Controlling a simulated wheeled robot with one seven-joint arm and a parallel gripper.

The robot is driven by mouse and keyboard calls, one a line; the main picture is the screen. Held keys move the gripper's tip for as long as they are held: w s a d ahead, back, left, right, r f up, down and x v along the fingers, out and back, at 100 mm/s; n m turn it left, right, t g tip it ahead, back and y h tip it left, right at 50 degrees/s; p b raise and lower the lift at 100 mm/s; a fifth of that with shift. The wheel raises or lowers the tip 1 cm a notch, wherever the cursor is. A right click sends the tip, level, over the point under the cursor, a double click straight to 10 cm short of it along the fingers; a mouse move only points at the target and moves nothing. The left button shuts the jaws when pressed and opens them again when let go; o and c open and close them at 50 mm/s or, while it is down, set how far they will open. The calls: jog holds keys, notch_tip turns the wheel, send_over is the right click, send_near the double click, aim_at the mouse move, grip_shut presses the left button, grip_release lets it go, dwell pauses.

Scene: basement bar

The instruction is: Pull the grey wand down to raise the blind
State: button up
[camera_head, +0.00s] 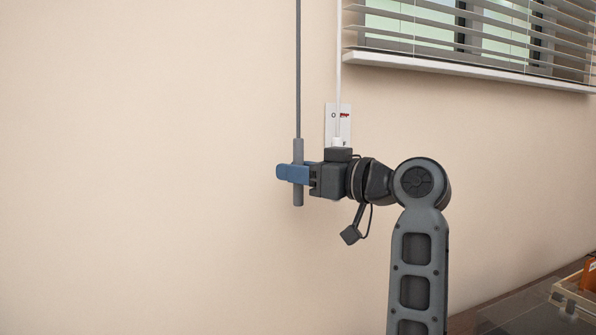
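The grey wand (298,70) hangs vertically in front of the wall, a thin rod with a thicker grey grip (298,151) at its lower end. My gripper (293,173) is at the middle of this grip, coming from the right. A blue finger crosses in front of the grip, which shows above and below it. The other finger is not clearly visible, so I cannot tell whether the gripper is closed on the grip. The blind (480,35) has pale horizontal slats and covers part of the window at upper right; its top is out of view.
A white wand (339,75) hangs just right of the grey one, its lower end close behind my gripper. The left side is clear.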

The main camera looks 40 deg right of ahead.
grip_shut()
jog(key=shift+f, duration=0.15)
notch_tip(320, 180, down, 27)
jog(key=b, duration=1.8)
jog(key=shift+f, duration=0.15)
jog(key=shift+o, duration=1.3)
grip_release()
jog(key=s+d, duration=0.1)
jog(key=s, duration=0.6)
jog(key=shift+s+d, duration=0.3)
jog(key=shift+s, duration=0.05)
